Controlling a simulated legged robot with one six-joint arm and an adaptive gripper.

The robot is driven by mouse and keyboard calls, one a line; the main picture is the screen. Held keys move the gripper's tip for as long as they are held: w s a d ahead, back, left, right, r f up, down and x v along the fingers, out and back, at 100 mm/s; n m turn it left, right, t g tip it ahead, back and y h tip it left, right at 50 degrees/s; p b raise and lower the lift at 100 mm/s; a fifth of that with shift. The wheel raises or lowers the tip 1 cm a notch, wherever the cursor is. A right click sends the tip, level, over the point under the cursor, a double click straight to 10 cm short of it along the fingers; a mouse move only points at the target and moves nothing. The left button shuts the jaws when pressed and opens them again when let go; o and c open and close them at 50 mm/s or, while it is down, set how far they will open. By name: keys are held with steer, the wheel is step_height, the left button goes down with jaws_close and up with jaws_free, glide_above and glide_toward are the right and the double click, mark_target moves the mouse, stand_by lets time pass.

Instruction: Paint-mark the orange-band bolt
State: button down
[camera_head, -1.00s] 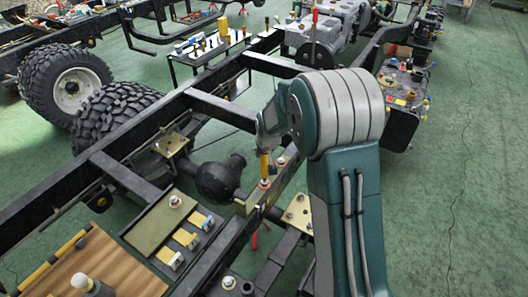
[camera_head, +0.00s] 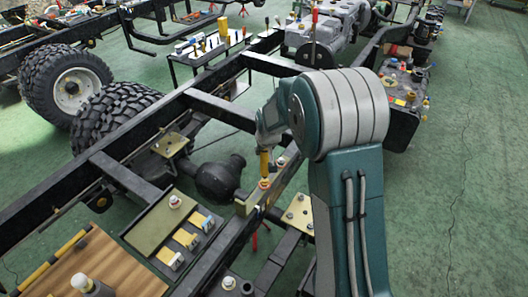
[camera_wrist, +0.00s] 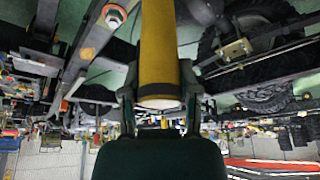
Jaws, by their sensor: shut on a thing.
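My gripper (camera_head: 265,148) is shut on a yellow paint marker (camera_head: 264,163), which stands nearly upright over the dark frame rail in the head view. The wrist view shows the marker (camera_wrist: 160,45) large between both fingers (camera_wrist: 160,90), its tip out of view. A bolt with an orange band (camera_head: 264,184) sits on the rail right under the marker's lower end. I cannot tell whether the tip touches it. A pale bolt with a reddish ring shows in the wrist view (camera_wrist: 114,15), left of the marker; I cannot tell which bolt this is.
Another bolt (camera_head: 281,161) stands on the rail just behind. A plate with bolts (camera_head: 298,213) lies to the right. An olive tray (camera_head: 160,226) and several yellow blocks (camera_head: 186,239) lie front left. A dark crossmember (camera_head: 220,108) spans the frame behind.

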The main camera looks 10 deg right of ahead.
steer(key=shift+r, duration=0.45)
steer(key=shift+r, duration=2.5)
